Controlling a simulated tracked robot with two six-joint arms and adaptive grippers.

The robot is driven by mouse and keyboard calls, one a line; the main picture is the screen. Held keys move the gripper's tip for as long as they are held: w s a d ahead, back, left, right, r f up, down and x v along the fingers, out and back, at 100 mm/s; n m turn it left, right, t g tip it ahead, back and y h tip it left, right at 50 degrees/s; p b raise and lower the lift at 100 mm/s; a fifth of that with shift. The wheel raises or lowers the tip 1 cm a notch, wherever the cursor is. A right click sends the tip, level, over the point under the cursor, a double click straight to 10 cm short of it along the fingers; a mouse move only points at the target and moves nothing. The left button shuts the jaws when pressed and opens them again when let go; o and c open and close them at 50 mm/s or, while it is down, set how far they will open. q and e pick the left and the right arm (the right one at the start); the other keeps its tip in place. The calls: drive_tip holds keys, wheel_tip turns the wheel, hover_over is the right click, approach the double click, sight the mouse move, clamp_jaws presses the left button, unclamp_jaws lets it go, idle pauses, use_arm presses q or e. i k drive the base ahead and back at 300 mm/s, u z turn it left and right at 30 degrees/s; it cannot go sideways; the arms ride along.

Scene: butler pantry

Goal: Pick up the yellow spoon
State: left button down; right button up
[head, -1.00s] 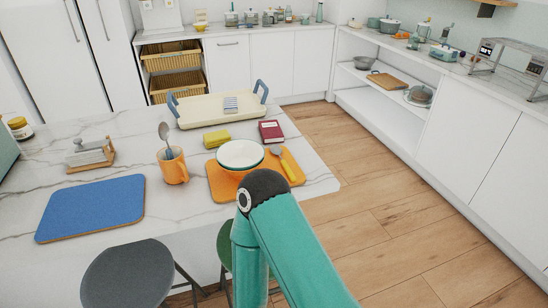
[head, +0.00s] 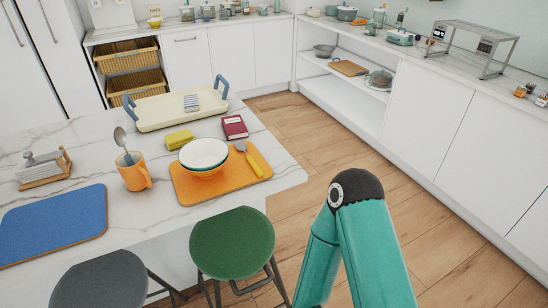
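The yellow spoon (head: 254,164) lies on the right part of an orange board (head: 220,189) on the marble island. Its yellow handle points toward the front right, and its grey bowl end is at the back left. It lies just right of a white bowl stacked on others (head: 204,152). My teal arm shows at the lower right, over the floor, with its dark joint right of and in front of the island corner. Neither of my grippers is in view.
An orange mug (head: 134,173) with a grey spoon, a yellow sponge (head: 179,139), a red book (head: 234,127) and a cream tray (head: 170,112) share the island top (head: 83,167). A blue mat (head: 52,224) lies left. Green (head: 232,241) and grey (head: 98,281) stools stand in front. Floor at right is clear.

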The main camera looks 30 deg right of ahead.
sight(241, 146)
drive_tip(key=z, duration=0.1)
drive_tip(key=k, duration=0.5)
drive_tip(key=z, duration=0.55)
drive_tip(key=i, duration=0.45)
drive_tip(key=u, duration=0.25)
drive_tip(key=k, duration=0.9)
drive_tip(key=z, duration=0.15)
drive_tip(key=i, duration=0.95)
drive_tip(key=u, duration=0.05)
